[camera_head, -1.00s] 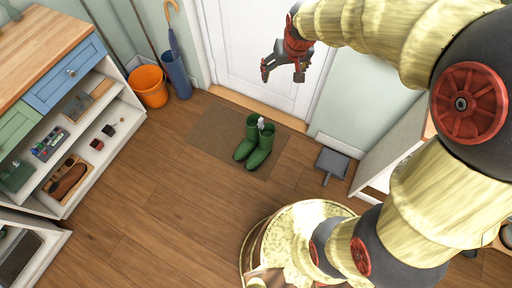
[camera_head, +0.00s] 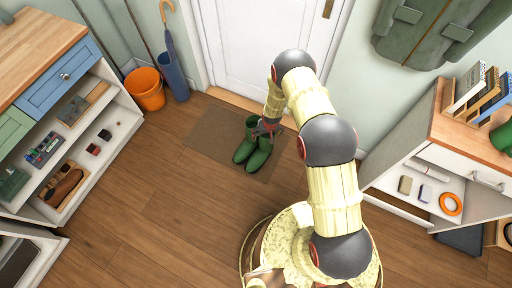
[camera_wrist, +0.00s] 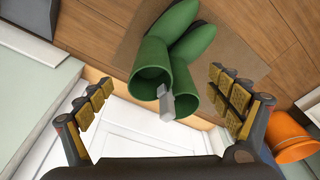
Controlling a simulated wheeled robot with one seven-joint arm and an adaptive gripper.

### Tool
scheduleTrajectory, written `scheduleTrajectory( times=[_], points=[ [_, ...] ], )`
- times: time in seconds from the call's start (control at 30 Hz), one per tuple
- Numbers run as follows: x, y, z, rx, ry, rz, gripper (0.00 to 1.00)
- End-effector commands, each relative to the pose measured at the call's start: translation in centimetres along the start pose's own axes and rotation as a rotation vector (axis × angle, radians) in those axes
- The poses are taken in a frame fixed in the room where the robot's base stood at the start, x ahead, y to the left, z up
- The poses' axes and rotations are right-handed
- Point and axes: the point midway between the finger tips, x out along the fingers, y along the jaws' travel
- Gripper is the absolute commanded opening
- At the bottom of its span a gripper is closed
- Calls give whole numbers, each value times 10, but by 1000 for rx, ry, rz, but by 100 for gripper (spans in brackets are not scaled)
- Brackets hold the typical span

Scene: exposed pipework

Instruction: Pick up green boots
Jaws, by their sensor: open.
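A pair of green boots (camera_head: 253,149) stands upright on a brown mat (camera_head: 208,132) in front of the white door. In the wrist view the boots (camera_wrist: 176,52) show from above, with both shaft openings visible. A small grey piece (camera_wrist: 166,103) sits between the tops of the two shafts. My gripper (camera_head: 267,129) is over the boot tops in the head view and partly covers them. In the wrist view my gripper (camera_wrist: 160,110) is open, with one finger on each side of the boots. I cannot see either finger touching them.
An orange bucket (camera_head: 146,88) and a blue umbrella stand (camera_head: 174,76) are left of the door. A shelf unit (camera_head: 110,107) lines the left side. A white cabinet (camera_head: 420,150) is on the right. The wooden floor (camera_head: 165,205) left of my base is clear.

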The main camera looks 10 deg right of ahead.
Motion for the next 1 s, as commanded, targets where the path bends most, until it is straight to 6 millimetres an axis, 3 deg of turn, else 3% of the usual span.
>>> scheduleTrajectory(
  times=[0.03,0.2,0.3,0.4,0.53,0.7,0.87,1.0],
  points=[
    [35,0,18,0,2,1,91],
    [125,2,33,5,143,5,91],
    [167,4,27,8,292,8,91],
    [195,7,21,12,458,12,91],
    [213,10,22,17,655,18,91],
    [215,15,34,20,861,25,91],
    [209,17,41,20,964,29,91],
    [212,18,34,21,990,30,91]
  ],
)
